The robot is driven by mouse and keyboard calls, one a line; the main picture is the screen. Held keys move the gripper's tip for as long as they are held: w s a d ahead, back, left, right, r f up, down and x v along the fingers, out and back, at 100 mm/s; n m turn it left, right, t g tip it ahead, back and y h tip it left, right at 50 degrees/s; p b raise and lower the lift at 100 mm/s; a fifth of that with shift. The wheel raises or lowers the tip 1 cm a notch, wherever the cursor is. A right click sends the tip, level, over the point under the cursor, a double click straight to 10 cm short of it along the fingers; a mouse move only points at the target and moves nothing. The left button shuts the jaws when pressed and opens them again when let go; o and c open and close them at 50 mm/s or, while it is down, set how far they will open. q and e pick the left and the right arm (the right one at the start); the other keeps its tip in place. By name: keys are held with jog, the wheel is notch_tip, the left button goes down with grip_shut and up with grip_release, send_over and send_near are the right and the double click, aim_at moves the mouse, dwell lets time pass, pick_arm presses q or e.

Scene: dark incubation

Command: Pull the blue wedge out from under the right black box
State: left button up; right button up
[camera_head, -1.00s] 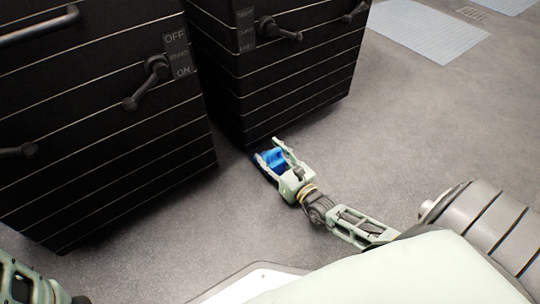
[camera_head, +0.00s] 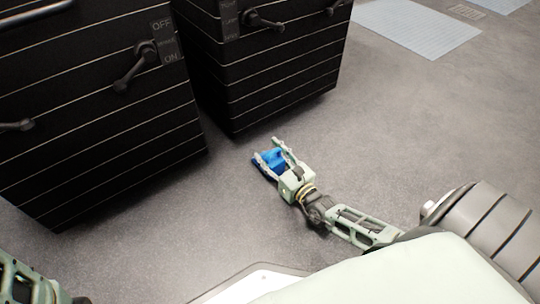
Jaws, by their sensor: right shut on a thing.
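The right black box (camera_head: 275,75) stands at the upper middle, with pale horizontal lines and dark handles. The blue wedge (camera_head: 273,160) lies on the floor in front of its lower edge, with a visible strip of floor between them. My right gripper (camera_head: 268,152) is shut on the wedge, one finger on each side of it. The fingers hide parts of the wedge. Part of my left arm (camera_head: 30,284) shows at the lower left corner; its gripper is out of the frame.
The left black box (camera_head: 95,130) stands close beside the right one, with a lever and ON/OFF labels. Pale blue floor panels (camera_head: 418,28) lie at the upper right. The grey floor (camera_head: 400,130) to the right is clear.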

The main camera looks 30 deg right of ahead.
jog(key=o, duration=1.5)
jog(key=shift+c, duration=0.2)
jog(key=s, duration=0.8)
jog(key=s+d, duration=0.1)
jog(key=s, duration=0.3)
jog(key=shift+a, duration=0.1)
